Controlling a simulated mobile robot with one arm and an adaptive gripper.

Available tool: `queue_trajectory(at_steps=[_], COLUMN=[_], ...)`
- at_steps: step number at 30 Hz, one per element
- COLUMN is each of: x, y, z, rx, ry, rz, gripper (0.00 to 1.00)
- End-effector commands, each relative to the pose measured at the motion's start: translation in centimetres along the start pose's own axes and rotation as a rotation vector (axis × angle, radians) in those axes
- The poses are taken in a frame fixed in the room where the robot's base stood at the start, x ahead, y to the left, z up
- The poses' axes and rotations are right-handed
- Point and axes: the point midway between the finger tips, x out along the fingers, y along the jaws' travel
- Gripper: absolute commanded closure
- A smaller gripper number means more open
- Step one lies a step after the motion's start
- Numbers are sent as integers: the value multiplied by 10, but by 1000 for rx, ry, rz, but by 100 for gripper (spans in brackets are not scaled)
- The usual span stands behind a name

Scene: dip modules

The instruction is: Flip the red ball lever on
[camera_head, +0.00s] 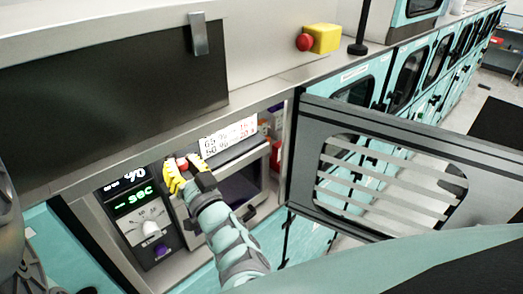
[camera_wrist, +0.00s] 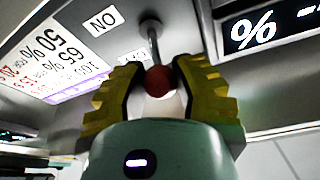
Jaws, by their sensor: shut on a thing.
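The red ball lever (camera_wrist: 158,80) shows in the wrist view as a red ball on the end of a thin metal rod, which comes out of a grey panel. A white label reading "NO" (camera_wrist: 104,20) is beside the rod, and a second label behind it is partly hidden. My gripper (camera_wrist: 158,84) has yellow ribbed fingers on both sides of the ball, shut on it. In the head view, my gripper (camera_head: 181,165) is at the panel, and a bit of the red ball (camera_head: 182,163) shows between the fingers.
A display panel (camera_head: 138,200) with green digits and a knob is left of my gripper. An open grey door (camera_head: 306,167) with a slatted window stands to the right. A yellow box with a red button (camera_head: 323,38) sits on the counter above.

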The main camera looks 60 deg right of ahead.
Motion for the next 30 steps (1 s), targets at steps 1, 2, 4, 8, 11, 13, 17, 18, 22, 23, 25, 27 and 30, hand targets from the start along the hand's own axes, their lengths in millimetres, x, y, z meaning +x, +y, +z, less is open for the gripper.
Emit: queue_trajectory(at_steps=[1, 2, 4, 8, 11, 13, 17, 18, 22, 23, 25, 27, 30], x=[-5, -6, -8, -9, -10, -10, -10, -10, -10, -10, -9, -9, -8], y=[7, 7, 8, 9, 10, 10, 11, 11, 11, 11, 11, 10, 10], z=[15, 16, 20, 24, 28, 30, 32, 33, 33, 33, 33, 32, 32], rx=[1, 2, 7, 13, 17, 21, 26, 27, 29, 29, 30, 31, 31], ry=[38, 64, 119, 221, 288, 331, 396, 412, 453, 461, 474, 483, 489], rz=[-1, -9, -23, -53, -72, -85, -102, -107, -119, -121, -125, -128, -130], gripper=[100, 100, 100, 100, 100, 100, 100, 100, 100, 100, 100, 100, 100])
